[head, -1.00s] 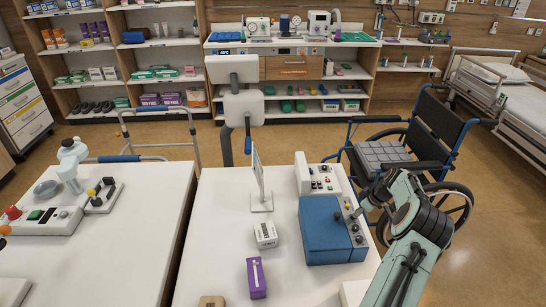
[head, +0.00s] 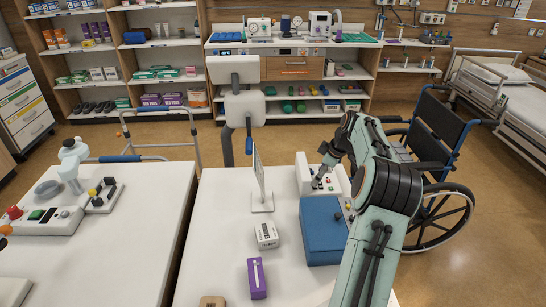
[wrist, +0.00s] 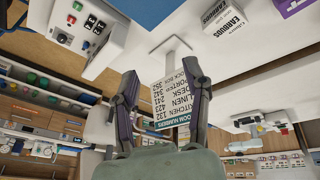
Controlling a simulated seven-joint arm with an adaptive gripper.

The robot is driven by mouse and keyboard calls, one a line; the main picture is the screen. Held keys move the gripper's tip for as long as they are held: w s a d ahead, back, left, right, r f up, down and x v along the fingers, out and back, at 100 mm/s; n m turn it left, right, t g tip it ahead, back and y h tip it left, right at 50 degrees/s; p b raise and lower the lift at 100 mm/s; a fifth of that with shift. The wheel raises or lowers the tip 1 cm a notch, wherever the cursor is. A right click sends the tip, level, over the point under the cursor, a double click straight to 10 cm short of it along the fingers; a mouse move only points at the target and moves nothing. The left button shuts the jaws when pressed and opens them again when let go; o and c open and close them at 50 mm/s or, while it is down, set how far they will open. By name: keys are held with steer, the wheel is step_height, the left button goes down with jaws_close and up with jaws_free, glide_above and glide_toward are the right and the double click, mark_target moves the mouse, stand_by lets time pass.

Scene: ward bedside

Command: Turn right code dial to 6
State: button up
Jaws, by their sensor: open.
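The white console (head: 305,172) stands at the back right of the near table, with small red and dark controls on its sloped face.
A blue box (head: 322,235) stands in front of the console. A room-number sign (wrist: 172,98) on a stand is beyond my fingers. A white box (head: 266,235) and a purple box (head: 257,278) lie on the table. A wheelchair (head: 435,140) is at the right.

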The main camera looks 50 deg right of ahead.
steer(key=w+a+r+n, duration=0.1)
steer(key=w+a+r, duration=0.6)
steer(key=a, duration=0.2)
steer(key=shift+w+a+n+h, duration=0.3)
steer(key=shift+w+h, duration=0.1)
steer(key=shift+c, duration=1.4)
steer(key=s+d+f+n+g+h, duration=0.1)
steer(key=s+d+f+n, duration=0.3)
steer(key=s, duration=0.2)
steer(key=s+d+f+n+g+h, duration=0.1)
steer(key=s+d+f+n+g, duration=0.1)
steer(key=s+d+f+n, duration=0.2)
steer(key=s+d+f+n+g+h, duration=0.1)
steer(key=s+d+f+n, duration=0.2)
steer(key=s, duration=0.4)
steer(key=shift+s+d+f+n+g, duration=0.2)
steer(key=shift+d+f, duration=0.25)
steer(key=shift+f, duration=0.25)
steer(key=shift+s+d+f+n+g, duration=0.1)
steer(key=shift+d+f+n+g, duration=0.1)
steer(key=shift+d+f, duration=0.4)
steer(key=x, duration=0.6)
steer(key=shift+w+a+f, duration=0.3)
steer(key=shift+f, duration=0.1)
steer(key=shift+d+f, duration=0.1)
steer(key=shift+f, duration=0.2)
